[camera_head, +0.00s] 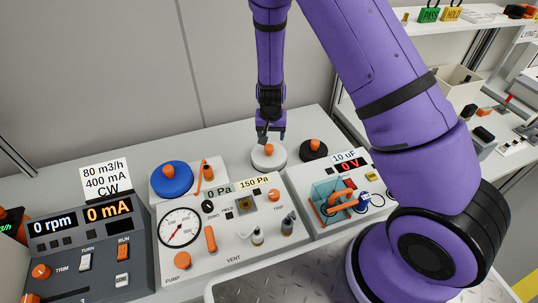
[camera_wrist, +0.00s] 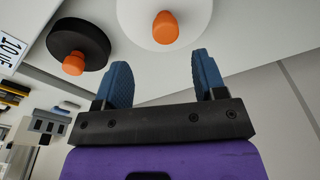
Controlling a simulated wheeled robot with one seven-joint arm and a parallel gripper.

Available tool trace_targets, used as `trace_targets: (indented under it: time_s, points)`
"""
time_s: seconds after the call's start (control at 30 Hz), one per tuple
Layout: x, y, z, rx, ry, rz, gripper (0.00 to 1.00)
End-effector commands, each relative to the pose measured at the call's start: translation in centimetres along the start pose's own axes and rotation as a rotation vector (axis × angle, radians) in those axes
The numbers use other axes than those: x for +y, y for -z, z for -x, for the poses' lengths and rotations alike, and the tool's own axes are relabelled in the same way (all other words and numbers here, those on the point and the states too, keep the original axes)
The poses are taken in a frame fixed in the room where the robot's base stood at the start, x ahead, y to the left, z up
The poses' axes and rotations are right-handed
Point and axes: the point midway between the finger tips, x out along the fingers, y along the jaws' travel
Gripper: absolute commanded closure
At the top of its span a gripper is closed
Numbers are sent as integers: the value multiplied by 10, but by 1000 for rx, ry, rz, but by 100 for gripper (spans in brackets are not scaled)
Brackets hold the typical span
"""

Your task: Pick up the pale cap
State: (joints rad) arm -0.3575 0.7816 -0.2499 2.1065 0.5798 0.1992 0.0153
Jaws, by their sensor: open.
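The pale cap (camera_head: 266,159) is a white disc with an orange knob on top. It sits on the grey bench top behind the panel, between the blue cap and the black cap. In the wrist view the pale cap (camera_wrist: 140,22) is partly cut off by the top edge, with its orange knob (camera_wrist: 165,28) showing. My gripper (camera_head: 271,136) is just above and behind the pale cap in the head view. In the wrist view its blue fingers (camera_wrist: 162,84) are apart with nothing between them, and the knob lies beyond the fingertips.
A black cap with an orange knob (camera_head: 313,151) stands close on the right. A blue cap (camera_head: 172,179) is on the left. The gauge panel (camera_head: 215,245) and a box with teal and orange parts (camera_head: 334,203) are in front. Shelves (camera_head: 470,25) stand at right.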

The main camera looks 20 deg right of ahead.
Motion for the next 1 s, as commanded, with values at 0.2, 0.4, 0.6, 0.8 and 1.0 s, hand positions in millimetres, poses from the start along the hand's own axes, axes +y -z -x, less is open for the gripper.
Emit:
trace_targets:
  time_s: [0.2,0.4,0.6,0.8,1.0]
  points:
    - [0,0,-23,-1,0,1,36]
    - [-2,0,-36,-1,-1,0,36]
    - [-6,1,-63,-1,-1,-1,36]
    - [-7,1,-77,-1,0,0,36]
    - [-7,1,-77,0,1,1,36]
